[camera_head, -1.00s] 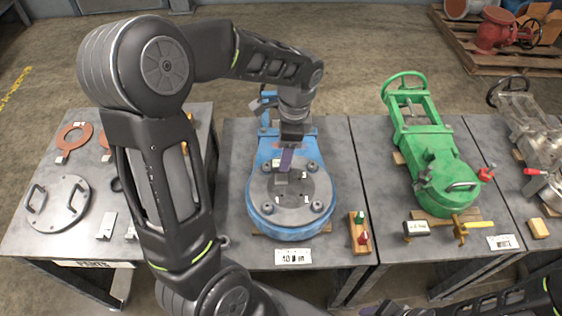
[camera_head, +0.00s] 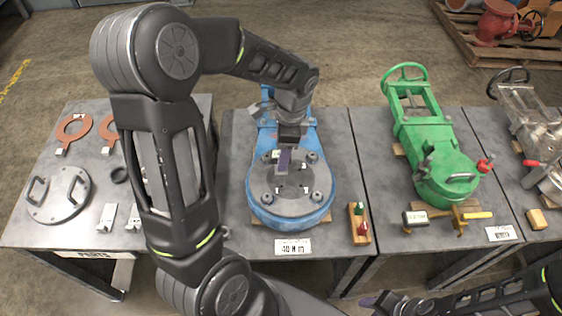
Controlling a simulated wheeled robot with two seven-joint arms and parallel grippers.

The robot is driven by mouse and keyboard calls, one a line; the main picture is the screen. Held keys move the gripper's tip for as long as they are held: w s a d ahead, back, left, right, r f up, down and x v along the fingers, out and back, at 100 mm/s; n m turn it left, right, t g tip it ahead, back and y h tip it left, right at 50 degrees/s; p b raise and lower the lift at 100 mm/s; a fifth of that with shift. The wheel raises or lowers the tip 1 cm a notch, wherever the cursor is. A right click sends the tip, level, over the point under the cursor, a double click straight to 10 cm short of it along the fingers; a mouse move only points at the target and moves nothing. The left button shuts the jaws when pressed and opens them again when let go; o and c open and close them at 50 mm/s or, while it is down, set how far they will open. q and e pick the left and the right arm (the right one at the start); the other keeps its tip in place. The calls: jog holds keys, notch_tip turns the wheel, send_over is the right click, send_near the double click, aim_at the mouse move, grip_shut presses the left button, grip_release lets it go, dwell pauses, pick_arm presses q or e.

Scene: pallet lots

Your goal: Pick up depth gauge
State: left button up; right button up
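I cannot clearly pick out a depth gauge. Two small light-grey tagged pieces, a left one (camera_head: 108,217) and a right one (camera_head: 133,216), lie on the left table, but I cannot tell whether either is it. My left gripper (camera_head: 284,163) points down over the round grey flange (camera_head: 267,200) of the blue valve (camera_head: 252,205). A purple finger shows, and its opening is unclear. My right gripper (camera_head: 378,301) is low at the bottom edge, in front of the tables, with a purple fingertip showing. My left arm hides part of the left table.
A green valve (camera_head: 455,178) stands on the right table with a mallet (camera_head: 415,217) and a yellow-handled tool (camera_head: 470,214) before it. A wooden block with green and red pegs (camera_head: 358,224) is beside the blue valve. A handled round plate (camera_head: 58,196) and orange rings (camera_head: 73,130) lie left.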

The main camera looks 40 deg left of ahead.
pick_arm(q)
jog(key=f, duration=0.4)
jog(key=shift+s+a+f, duration=0.1)
jog(key=shift+s+a, duration=0.15)
grip_shut()
dwell(0.7)
dwell(0.3)
